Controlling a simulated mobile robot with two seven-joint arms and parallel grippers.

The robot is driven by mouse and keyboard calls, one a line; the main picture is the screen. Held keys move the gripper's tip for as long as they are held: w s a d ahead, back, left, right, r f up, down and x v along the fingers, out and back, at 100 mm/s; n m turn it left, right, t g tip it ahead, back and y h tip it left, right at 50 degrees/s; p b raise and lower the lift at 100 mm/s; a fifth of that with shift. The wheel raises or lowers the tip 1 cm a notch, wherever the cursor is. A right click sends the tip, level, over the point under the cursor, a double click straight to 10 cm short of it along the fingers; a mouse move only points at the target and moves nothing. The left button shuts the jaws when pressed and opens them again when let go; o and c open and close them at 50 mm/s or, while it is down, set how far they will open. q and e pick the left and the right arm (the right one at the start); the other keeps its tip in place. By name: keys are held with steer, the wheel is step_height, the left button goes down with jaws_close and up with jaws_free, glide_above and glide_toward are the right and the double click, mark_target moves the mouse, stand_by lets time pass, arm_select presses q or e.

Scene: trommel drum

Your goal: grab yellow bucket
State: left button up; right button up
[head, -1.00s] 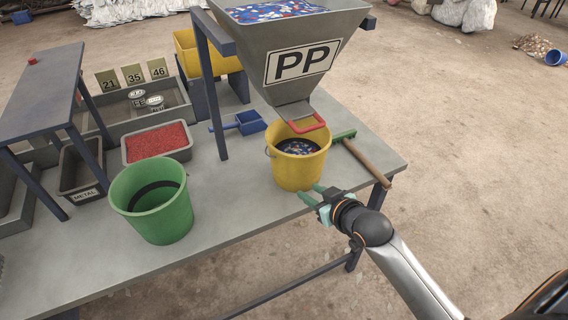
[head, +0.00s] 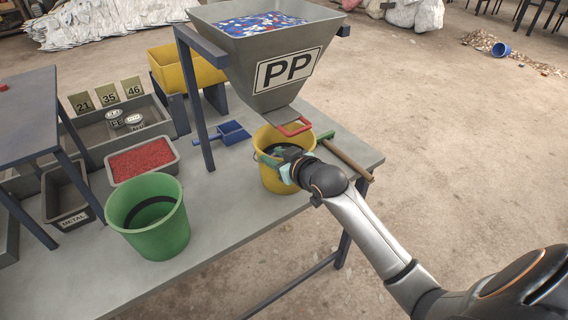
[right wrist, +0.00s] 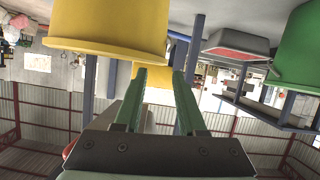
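The yellow bucket (head: 270,182) stands upright on the table under the PP hopper, with mixed flakes seen inside it earlier. My right gripper (head: 276,160) is in front of its near rim in the head view and hides part of the opening. In the right wrist view, which is upside down, the bucket (right wrist: 110,25) fills the top. My left gripper is not in view.
The PP hopper (head: 280,75) with its red-handled gate (head: 295,127) hangs close above the bucket. A green bucket (head: 148,220) stands to the left. A blue scoop (head: 231,133) lies behind, and a wooden-handled brush (head: 345,160) lies to the right. The table's front edge is near.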

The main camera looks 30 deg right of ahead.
mark_target(262, 150)
steer(key=shift+x, duration=3.6)
jaws_close()
steer(key=shift+d+r, duration=0.1)
steer(key=shift+r, duration=0.1)
